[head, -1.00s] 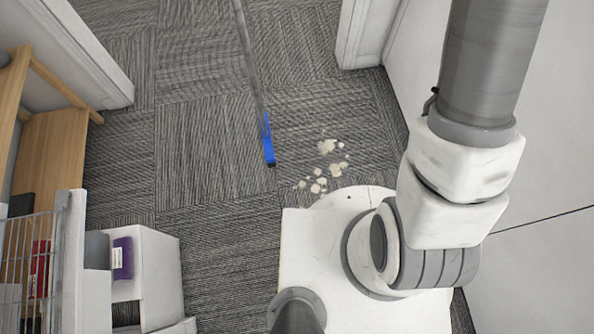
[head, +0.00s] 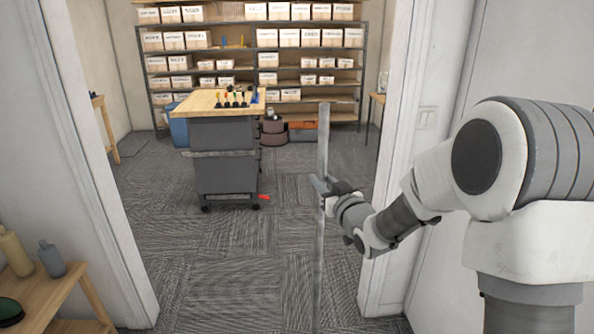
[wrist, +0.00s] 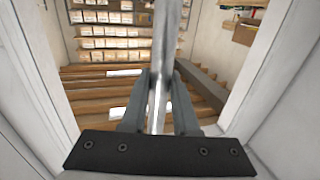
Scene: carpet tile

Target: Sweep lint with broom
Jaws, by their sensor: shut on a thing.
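The broom's grey metal handle (head: 322,140) stands close to upright in the doorway in the head view. My gripper (head: 323,190) is shut around the upper part of the handle, and a length of it sticks up above the fingers. In the wrist view the handle (wrist: 167,45) runs up between the two fingers of my gripper (wrist: 158,105), which press on it from both sides. The broom's lower end and the lint are out of view in both current views.
Door frame posts (head: 395,150) flank the opening, the right one close to my arm. Beyond are a grey wheeled cart (head: 225,160) and a shelf rack (head: 210,30) of boxes. A wooden bench (head: 45,290) with bottles is lower left. Carpet (head: 230,290) in the doorway is clear.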

